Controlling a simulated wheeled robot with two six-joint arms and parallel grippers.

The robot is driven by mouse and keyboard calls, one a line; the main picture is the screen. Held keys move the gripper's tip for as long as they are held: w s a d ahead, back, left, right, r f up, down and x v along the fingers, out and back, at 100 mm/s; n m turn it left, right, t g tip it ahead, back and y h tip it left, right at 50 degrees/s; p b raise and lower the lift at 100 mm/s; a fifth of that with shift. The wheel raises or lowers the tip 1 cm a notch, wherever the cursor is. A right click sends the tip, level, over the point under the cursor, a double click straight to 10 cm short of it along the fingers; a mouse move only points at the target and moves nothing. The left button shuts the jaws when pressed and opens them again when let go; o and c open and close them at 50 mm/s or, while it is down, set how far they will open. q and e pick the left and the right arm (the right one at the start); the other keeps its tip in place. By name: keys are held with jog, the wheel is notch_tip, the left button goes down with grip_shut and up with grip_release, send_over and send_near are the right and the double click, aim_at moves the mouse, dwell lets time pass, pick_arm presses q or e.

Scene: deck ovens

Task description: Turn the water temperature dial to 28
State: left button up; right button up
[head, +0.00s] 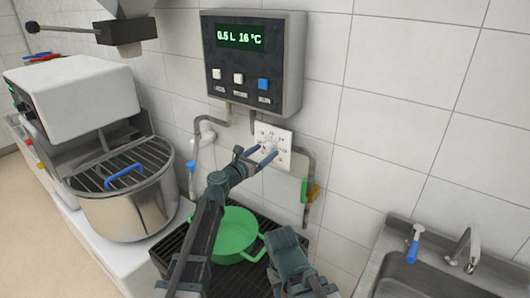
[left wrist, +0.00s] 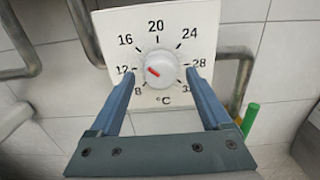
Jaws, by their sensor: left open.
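The water temperature dial (left wrist: 160,69) is a round white knob on a square white plate (left wrist: 205,22) marked from 8 round to past 28 °C. Its red mark points left, roughly toward the 12. The dial also shows in the head view (head: 268,147), low on the wall. My left gripper (head: 256,154) is open, its two fingers pointing at the plate. In the left wrist view the fingertips (left wrist: 160,73) lie either side of the knob, with visible gaps; I cannot tell the depth. A wall box with a display (head: 241,37) reads 0.5 L and 16 °C. My right gripper's fingers are not visible.
Pipes (head: 310,165) run beside the plate, with a green and a yellow handle at right. A green pot (head: 234,232) stands on a dark rack below. A mixer with a steel bowl (head: 133,210) is at left, a sink (head: 440,275) at right.

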pick_arm(q)
jog(key=shift+w+d, duration=0.3)
jog(key=shift+w, duration=0.1)
grip_shut()
